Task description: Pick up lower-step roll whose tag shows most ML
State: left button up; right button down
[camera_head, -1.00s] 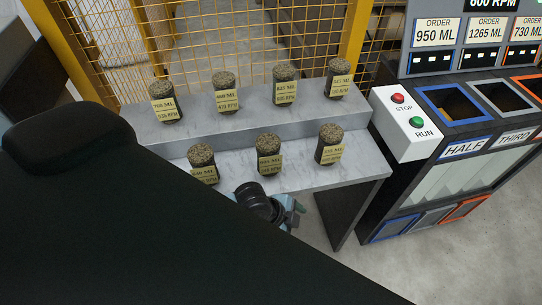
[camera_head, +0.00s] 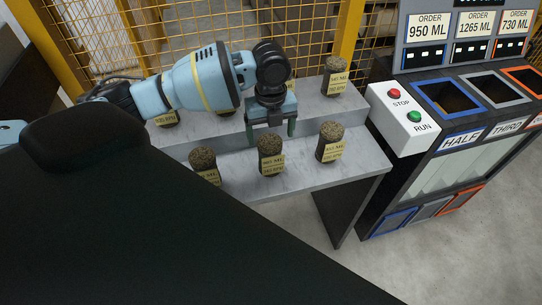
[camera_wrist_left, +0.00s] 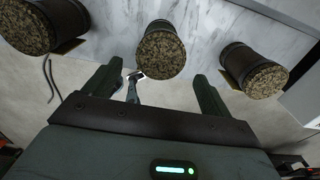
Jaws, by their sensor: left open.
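Three dark rolls with grainy brown tops and cream tags stand on the lower step (camera_head: 237,182): a left roll (camera_head: 203,160), a middle roll (camera_head: 270,144) and a right roll (camera_head: 331,131). Their tag figures are too small to read surely. My left gripper (camera_head: 271,135) is open and empty, fingers pointing down, just above and behind the middle roll. In the left wrist view its fingers (camera_wrist_left: 155,85) are spread, with one roll's top (camera_wrist_left: 161,53) just beyond the gap between them. Other rolls show there at either side. My right gripper is not in view.
The upper step holds more rolls, one clear at its right (camera_head: 336,75); my left arm hides others. A white stop/run box (camera_head: 403,120) and a dark cabinet with framed openings (camera_head: 448,98) stand right. A yellow mesh fence (camera_head: 300,25) is behind.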

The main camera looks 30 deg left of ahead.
aim_at(271, 146)
pick_arm(q)
jog(key=shift+a+f, duration=0.1)
jog(key=shift+f, duration=3.75)
jog(key=shift+w+r, duration=0.1)
jog(key=c, duration=1.3)
jog(key=shift+r, duration=0.55)
jog(key=shift+s+d+r, duration=0.2)
jog(key=shift+r, duration=0.45)
jog(key=shift+s+d+r, duration=0.15)
jog(key=shift+s+r, duration=0.05)
jog(key=shift+r, duration=0.4)
jog(key=s+d, duration=0.3)
jog(key=s+d+r, duration=0.1)
jog(key=s+d, duration=0.2)
jog(key=s, duration=0.1)
jog(key=s+d, duration=0.3)
jog(key=s, duration=0.1)
jog(key=shift+s+d+r+p, duration=0.15)
jog(key=shift+s+d+p, duration=0.05)
jog(key=shift+d+p, duration=0.15)
